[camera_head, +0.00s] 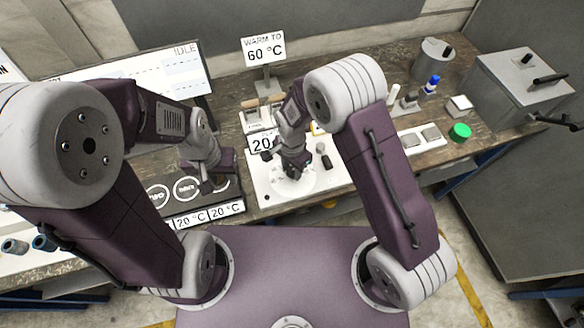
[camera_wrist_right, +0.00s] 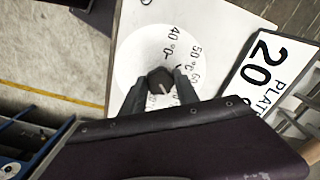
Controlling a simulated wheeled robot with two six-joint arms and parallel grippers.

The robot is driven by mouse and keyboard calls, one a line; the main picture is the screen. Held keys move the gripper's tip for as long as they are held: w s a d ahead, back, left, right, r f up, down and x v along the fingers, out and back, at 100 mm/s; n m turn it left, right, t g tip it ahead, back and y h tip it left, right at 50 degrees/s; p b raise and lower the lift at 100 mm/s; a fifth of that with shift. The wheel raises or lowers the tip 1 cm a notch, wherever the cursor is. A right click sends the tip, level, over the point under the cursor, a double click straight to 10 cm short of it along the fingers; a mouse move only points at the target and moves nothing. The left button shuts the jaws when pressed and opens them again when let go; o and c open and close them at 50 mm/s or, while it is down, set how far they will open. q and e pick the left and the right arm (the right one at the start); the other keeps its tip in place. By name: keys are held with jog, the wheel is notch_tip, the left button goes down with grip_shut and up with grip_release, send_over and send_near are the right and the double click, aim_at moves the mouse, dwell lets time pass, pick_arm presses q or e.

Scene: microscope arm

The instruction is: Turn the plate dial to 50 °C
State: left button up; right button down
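The black plate dial knob (camera_wrist_right: 160,80) stands on a round white scale in the right wrist view. The scale (camera_wrist_right: 140,50) carries 40 °C, 50 °C and further marks. A pale pointer line on the knob points down the picture, away from the 40 and 50 marks. My right gripper (camera_wrist_right: 161,80) has one finger on each side of the knob; whether both fingers touch it is unclear. In the head view, my right gripper (camera_head: 293,172) is over the white plate unit (camera_head: 328,178) and hides the knob. My left gripper (camera_head: 206,186) hovers by the dark panel; its finger gap is unclear.
A plate sign (camera_wrist_right: 265,70) reads 20. Another sign (camera_head: 263,49) reads WARM TO 60 °C. A monitor (camera_head: 160,75) reads IDLE. A green cap (camera_head: 460,132) and a metal box (camera_head: 515,85) are at the right.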

jog(key=shift+r, duration=0.1)
dwell(0.3)
jog(key=n, duration=0.4)
jog(key=shift+w+n, duration=0.1)
jog(key=shift+n, duration=0.3)
jog(key=n, duration=0.4)
jog(key=shift+n+b, duration=0.3)
jog(key=n, duration=0.4)
jog(key=shift+d+r, duration=0.1)
jog(key=shift+n, duration=2.1)
jog(key=c, duration=1.1)
grip_release()
jog(key=shift+d, duration=0.1)
jog(key=shift+o, duration=1)
jog(key=shift+d, duration=0.1)
